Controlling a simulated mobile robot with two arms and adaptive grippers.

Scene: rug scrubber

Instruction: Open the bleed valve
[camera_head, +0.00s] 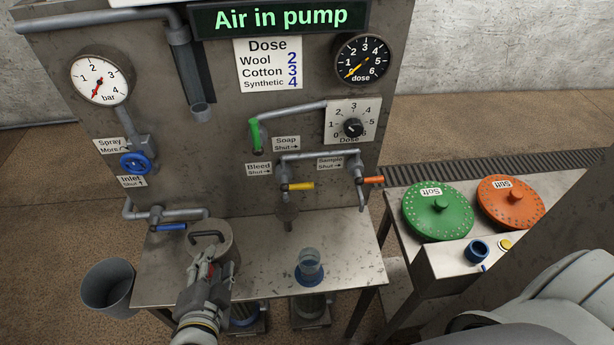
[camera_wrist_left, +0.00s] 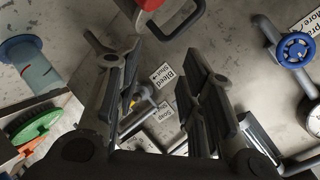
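The bleed valve's yellow lever (camera_head: 301,186) sits on the pipework at the middle of the panel and points level to the right. The bleed label (camera_head: 259,169) beside it reads "Bleed Shut" with an arrow to the right. My right gripper is out of view.
An orange sample lever (camera_head: 373,180) is just right of the yellow one. A glass (camera_head: 311,262) stands on the bench. A blue inlet lever (camera_head: 172,227) is at the left. The display (camera_head: 280,18) reads "Air in pump".

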